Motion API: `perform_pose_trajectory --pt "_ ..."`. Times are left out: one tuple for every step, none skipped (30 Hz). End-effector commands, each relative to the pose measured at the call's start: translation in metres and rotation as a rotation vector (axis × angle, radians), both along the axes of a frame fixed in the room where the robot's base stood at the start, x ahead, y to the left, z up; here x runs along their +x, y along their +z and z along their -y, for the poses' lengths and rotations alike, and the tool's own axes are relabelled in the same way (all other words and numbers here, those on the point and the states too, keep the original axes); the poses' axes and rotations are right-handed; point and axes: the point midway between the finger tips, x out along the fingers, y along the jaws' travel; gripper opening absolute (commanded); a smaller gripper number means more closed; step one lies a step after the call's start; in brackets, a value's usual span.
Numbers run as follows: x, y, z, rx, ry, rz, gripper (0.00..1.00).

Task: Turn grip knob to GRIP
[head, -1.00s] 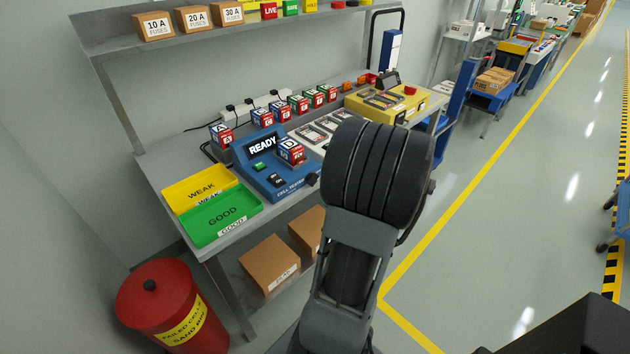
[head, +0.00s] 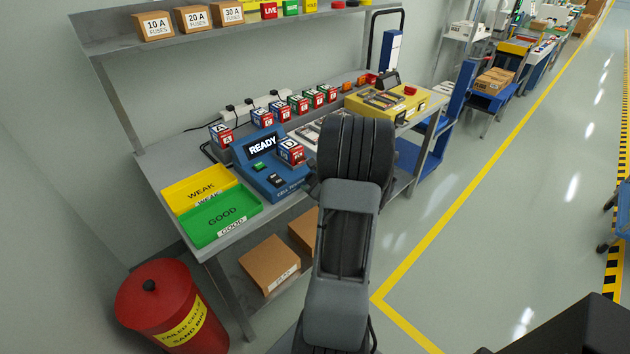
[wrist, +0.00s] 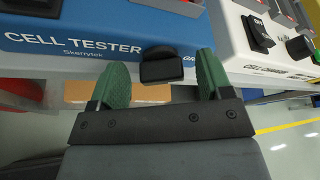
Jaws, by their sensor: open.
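The blue cell tester (head: 268,178) stands on the bench, its screen reading READY. A cell marked D (head: 291,153) sits in it. In the wrist view the tester's front (wrist: 75,38) fills the upper left. Its black grip knob (wrist: 160,66) sticks out from the front's lower edge, with part of a label starting "GR" to its right. My gripper (wrist: 162,74) is open, its green fingers on either side of the knob with gaps showing, apart from it in the picture. In the head view my arm hides the knob and the fingers.
A white cell charger (wrist: 262,52) stands right of the tester. Yellow WEAK (head: 178,203) and green GOOD (head: 205,237) trays lie to the left. Several cells (head: 282,111) stand behind. Cardboard boxes (head: 265,268) sit on the shelf below.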

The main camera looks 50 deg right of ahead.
Motion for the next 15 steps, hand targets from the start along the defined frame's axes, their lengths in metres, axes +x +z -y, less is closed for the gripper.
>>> perform_pose_trajectory --pt "0.0000 0.0000 0.0000 0.000 0.000 0.000 0.72" --pt "-0.0001 0.0001 0.0001 0.000 0.000 0.000 0.72" --pt "-0.0001 0.0001 0.0001 0.000 0.000 0.000 0.72" --pt "-0.0001 0.0001 0.0001 0.000 0.000 0.000 0.72" --pt "-0.0002 0.0001 0.0000 0.000 0.000 0.000 0.69" --pt "-0.0002 0.0001 0.0000 0.000 0.000 0.000 0.66" --pt "-0.0003 0.0001 0.0000 0.000 0.000 0.000 0.63" --pt "-0.0003 0.0001 0.0000 0.000 0.000 0.000 0.60" --pt "-0.0003 0.0001 0.0000 0.000 0.000 0.000 0.56" --pt "-0.0003 0.0002 0.0001 0.000 0.000 0.000 0.53" --pt "-0.0004 0.0002 0.0001 0.000 0.000 0.000 0.50" --pt "-0.0004 0.0002 0.0001 0.000 0.000 0.000 0.47" --pt "-0.0004 0.0002 0.0001 0.000 0.000 0.000 0.44" --pt "-0.0004 0.0002 0.0001 0.000 0.000 0.000 0.41" --pt "-0.0004 0.0002 0.0001 0.000 0.000 0.000 0.37"
